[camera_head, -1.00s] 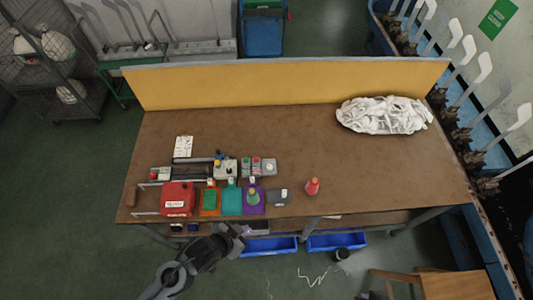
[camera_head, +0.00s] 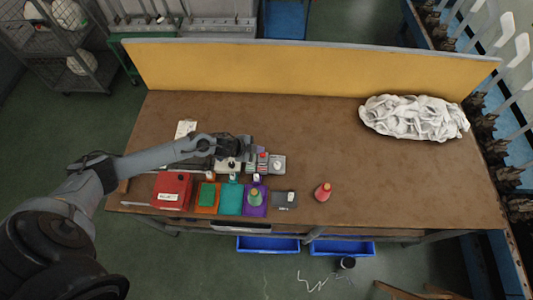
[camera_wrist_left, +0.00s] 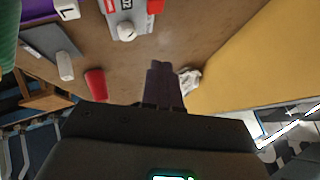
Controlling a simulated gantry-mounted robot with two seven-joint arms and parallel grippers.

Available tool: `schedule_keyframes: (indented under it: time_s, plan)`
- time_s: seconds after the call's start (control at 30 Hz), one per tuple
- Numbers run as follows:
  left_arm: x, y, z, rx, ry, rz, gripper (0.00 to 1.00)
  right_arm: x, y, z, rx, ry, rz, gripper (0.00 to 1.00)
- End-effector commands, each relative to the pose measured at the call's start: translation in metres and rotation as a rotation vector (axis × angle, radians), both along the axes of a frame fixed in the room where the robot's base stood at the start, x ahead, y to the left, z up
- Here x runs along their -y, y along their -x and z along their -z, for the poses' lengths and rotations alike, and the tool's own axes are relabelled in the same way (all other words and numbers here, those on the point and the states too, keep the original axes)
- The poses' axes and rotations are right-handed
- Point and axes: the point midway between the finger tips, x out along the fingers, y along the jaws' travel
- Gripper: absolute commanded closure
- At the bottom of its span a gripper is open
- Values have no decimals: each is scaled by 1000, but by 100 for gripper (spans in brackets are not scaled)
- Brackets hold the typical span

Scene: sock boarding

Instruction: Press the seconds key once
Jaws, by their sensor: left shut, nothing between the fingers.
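Several small button boxes stand in a row on the brown table. At their right end is a grey box with a round white button (camera_head: 277,164); it also shows in the left wrist view (camera_wrist_left: 127,32), with red and labelled parts beside it. Another box with red and green buttons (camera_head: 262,160) is just left of it. I cannot read which button is the seconds key. My left gripper (camera_head: 243,146) is shut and empty, above the back of the row; its fingers also show in the left wrist view (camera_wrist_left: 163,85). My arm hides part of the row. My right gripper is not in view.
In front of the row are a red box (camera_head: 172,190), orange, teal and purple mats (camera_head: 231,205) and a dark grey pad (camera_head: 285,200). A red cone (camera_head: 322,192) stands to the right. A white cloth pile (camera_head: 414,117) lies back right, before a yellow panel (camera_head: 310,72). The table's middle is clear.

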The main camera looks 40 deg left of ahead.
Motion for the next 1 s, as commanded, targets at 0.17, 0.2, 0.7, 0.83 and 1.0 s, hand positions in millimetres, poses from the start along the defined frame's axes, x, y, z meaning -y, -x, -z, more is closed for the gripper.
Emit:
schedule_keyframes:
  time_s: [0.17,0.2,0.7,0.83,1.0]
  plan:
    - [-12,-23,-18,46,-22,-2,100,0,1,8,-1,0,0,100]
    - [-13,-26,-21,52,-23,-2,100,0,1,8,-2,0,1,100]
    - [-12,-32,-26,64,-22,-2,100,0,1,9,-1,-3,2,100]
    - [-12,-32,-22,64,-22,-2,100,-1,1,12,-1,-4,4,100]
    - [-12,-31,-12,64,-22,-2,100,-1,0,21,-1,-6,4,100]
